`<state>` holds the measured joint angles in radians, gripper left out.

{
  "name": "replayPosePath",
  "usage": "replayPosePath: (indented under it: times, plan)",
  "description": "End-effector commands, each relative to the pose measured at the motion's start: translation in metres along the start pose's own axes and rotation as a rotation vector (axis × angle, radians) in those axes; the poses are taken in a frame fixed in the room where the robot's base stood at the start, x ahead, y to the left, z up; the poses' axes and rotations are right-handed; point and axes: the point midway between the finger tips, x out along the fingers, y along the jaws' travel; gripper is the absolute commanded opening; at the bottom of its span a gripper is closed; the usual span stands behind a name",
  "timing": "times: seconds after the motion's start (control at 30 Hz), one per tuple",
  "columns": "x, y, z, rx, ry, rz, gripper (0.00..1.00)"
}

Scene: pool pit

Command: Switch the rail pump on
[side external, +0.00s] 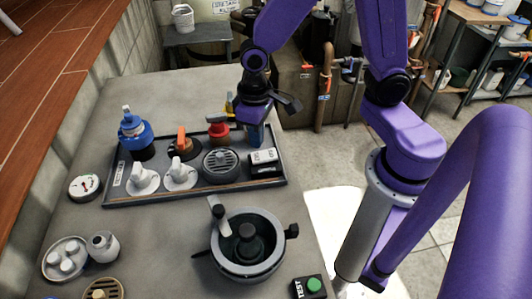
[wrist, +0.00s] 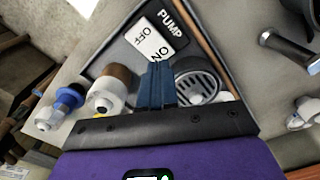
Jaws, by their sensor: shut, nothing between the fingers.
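The pump switch (side external: 265,161) is a black box with a white rocker, in the right end of the dark tray. In the wrist view the rocker (wrist: 150,40) reads OFF at its far end and ON at its near end, with PUMP printed on the black housing (wrist: 172,22). My gripper (side external: 256,140) is shut and empty, pointing down just behind the switch. In the wrist view its blue fingertips (wrist: 157,72) are close to the ON end and hide part of it. I cannot tell whether they touch it or which way the rocker is tipped.
A round grille (side external: 221,165) sits beside the switch, with a red-handled valve (side external: 217,129) behind it. White valves (side external: 143,178) and a blue-topped fitting (side external: 134,134) fill the tray's left. A strainer pot (side external: 248,262) and TEST button box (side external: 311,288) stand in front.

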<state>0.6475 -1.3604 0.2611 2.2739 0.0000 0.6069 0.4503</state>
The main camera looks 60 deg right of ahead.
Motion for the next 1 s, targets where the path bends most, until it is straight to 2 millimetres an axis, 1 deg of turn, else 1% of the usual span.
replayPosePath:
  times: [0.4,0.53,0.83,0.93,1.0]
  plan:
    - [-0.028,0.000,0.000,0.000,0.002,-0.001,0.00]
    - [-0.032,0.000,0.000,0.001,0.001,0.000,0.00]
    - [-0.033,0.000,0.001,-0.003,0.000,0.000,0.00]
    - [-0.037,-0.002,0.008,-0.043,0.004,-0.002,0.00]
    - [-0.042,-0.004,0.020,-0.104,0.007,-0.004,0.00]
